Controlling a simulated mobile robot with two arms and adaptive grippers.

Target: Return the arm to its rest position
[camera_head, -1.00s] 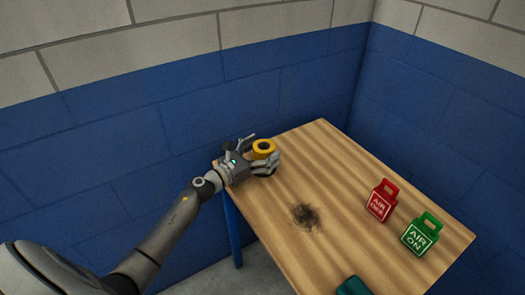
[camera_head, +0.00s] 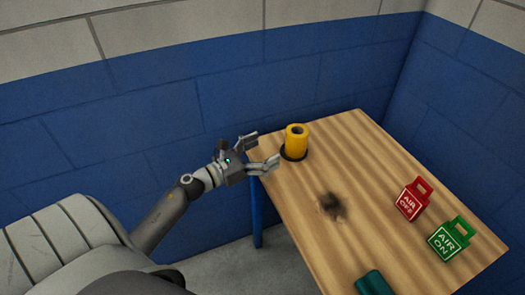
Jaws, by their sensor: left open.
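My left arm (camera_head: 165,212) comes in from the left. My left gripper (camera_head: 266,150) is open and empty, beside the table's left back corner. A yellow cylinder (camera_head: 296,141) with a hole in its top stands upright on a dark round base (camera_head: 294,155) on the wooden table (camera_head: 350,150). The gripper's fingertips point toward the cylinder from its left, with a small gap. My right gripper is not in view.
A red "AIR OFF" tag (camera_head: 411,202) and a green "AIR ON" tag (camera_head: 449,241) stand at the table's right. A teal object (camera_head: 373,284) lies at the near edge. A dark smudge (camera_head: 331,207) marks the middle. Blue-and-white block walls (camera_head: 180,100) stand behind.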

